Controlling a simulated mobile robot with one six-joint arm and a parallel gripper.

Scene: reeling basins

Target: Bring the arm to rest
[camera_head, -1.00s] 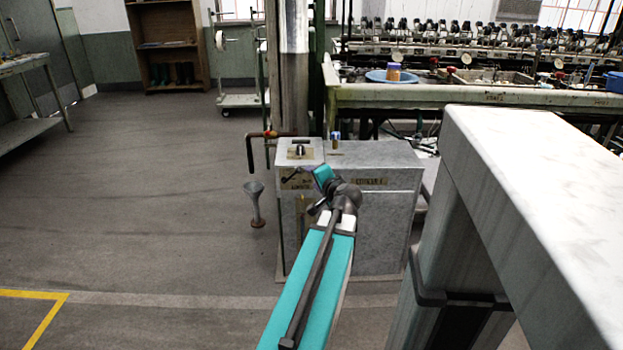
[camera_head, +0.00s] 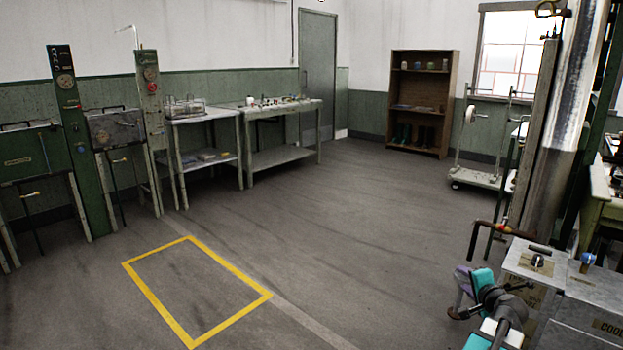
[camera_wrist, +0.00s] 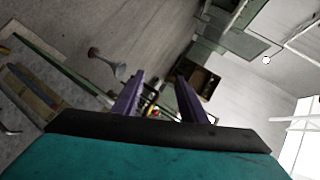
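My arm reaches in from the bottom right of the head view, with teal links and dark joints. My gripper (camera_head: 464,284) is at its far end, left of the grey cooler cabinet (camera_head: 590,295), and its purple finger part shows. In the wrist view my gripper (camera_wrist: 158,88) shows two purple fingers standing apart. Nothing is held between them; only background shows in the gap. Part of the gripper is hidden behind the arm's joints in the head view.
A red-brown pipe (camera_head: 505,229) runs beside the cabinet, close to my gripper. A tall metal column (camera_head: 570,110) stands behind. A yellow floor rectangle (camera_head: 195,330) and wide clear floor lie left. Workbenches (camera_head: 282,108), green machines and a brown shelf (camera_head: 421,92) line the walls.

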